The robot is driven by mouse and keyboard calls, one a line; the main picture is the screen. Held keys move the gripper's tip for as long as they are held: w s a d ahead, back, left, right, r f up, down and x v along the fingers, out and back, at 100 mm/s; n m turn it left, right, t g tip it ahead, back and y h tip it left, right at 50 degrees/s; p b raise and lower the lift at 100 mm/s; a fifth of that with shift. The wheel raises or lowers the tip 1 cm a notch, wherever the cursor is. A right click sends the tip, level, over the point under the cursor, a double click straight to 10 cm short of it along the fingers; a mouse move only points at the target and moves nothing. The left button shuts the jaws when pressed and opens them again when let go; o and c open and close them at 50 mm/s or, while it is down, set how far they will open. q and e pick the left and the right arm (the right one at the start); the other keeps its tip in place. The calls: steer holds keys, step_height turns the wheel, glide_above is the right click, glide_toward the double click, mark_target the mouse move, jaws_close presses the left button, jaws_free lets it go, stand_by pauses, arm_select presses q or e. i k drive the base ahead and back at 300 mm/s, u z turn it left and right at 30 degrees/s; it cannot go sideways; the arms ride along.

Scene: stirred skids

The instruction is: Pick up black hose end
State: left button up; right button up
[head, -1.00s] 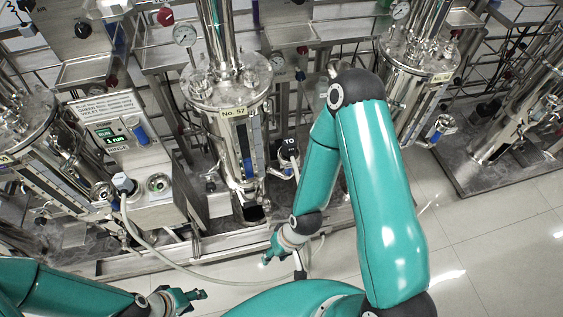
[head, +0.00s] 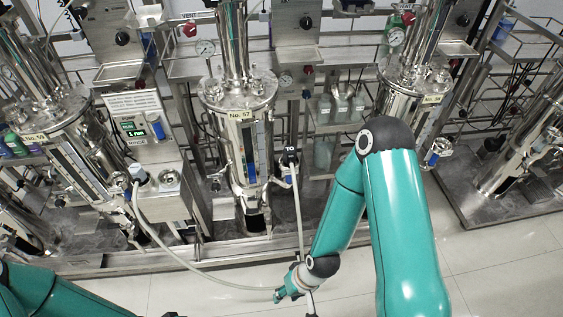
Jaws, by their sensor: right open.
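A black hose end (head: 290,157) marked "TO" sits upright just right of the steel vessel labelled No. 57. A pale hose (head: 298,215) hangs from it toward my right gripper. My right gripper (head: 280,295) is open at the bottom centre, low in front of the skid and well below the black end. Whether the hose passes between its fingers or behind them I cannot tell.
Vessel No. 57 (head: 237,92) stands at the centre. A pump box (head: 160,190) with a green display stands left of it. A second pale hose (head: 195,275) loops from this box toward my right gripper. Bare tiled floor (head: 490,265) lies at the right.

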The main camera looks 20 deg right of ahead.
mark_target(290, 150)
steer(key=z, duration=0.15)
steer(key=i, duration=0.9)
steer(key=u, duration=0.1)
